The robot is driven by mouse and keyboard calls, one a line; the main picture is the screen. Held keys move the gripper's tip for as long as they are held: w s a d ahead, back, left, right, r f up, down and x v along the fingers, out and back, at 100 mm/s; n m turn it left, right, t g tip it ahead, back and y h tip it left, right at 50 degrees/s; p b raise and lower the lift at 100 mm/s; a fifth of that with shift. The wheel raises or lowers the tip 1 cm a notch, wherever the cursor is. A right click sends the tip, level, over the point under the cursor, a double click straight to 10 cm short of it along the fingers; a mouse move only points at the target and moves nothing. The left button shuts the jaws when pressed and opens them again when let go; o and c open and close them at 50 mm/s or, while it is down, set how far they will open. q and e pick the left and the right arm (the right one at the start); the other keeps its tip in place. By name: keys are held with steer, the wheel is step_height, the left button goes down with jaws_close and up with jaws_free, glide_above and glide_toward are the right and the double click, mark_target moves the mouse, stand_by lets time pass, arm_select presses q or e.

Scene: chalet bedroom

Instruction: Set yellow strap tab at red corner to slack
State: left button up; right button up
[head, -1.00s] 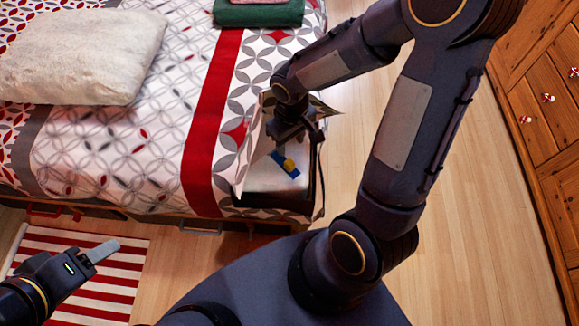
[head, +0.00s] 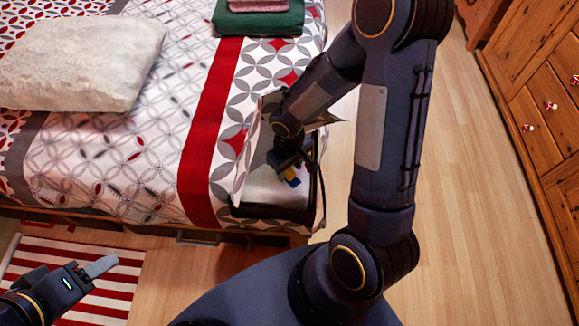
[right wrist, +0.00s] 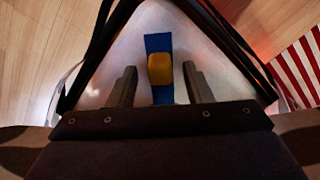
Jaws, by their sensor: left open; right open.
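The yellow strap tab (right wrist: 160,69) sits on a blue strap (right wrist: 158,42) that lies on the pale surface at the bed's corner. In the right wrist view the tab is between and just beyond the fingertips of my right gripper (right wrist: 160,85), which is open with a gap on each side. In the head view, my right gripper (head: 286,162) is at the corner and partly covers the yellow tab (head: 288,174) and the blue strap (head: 294,182). My left gripper (head: 100,268) is open and empty, low at the left. I cannot make out a red corner mark.
The patterned bedspread (head: 110,165) has a raised flap around the corner. Dark bars (right wrist: 88,55) border the pale surface. A pillow (head: 85,62) and green folded cloth (head: 258,20) lie on the bed. A striped rug (head: 110,295) is on the floor; wooden drawers (head: 545,130) stand right.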

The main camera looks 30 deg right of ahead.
jaws_close()
steer(key=shift+w, duration=0.1)
steer(key=w, duration=0.2)
steer(key=shift+w+a, duration=0.3)
jaws_free()
steer(key=shift+s, duration=0.1)
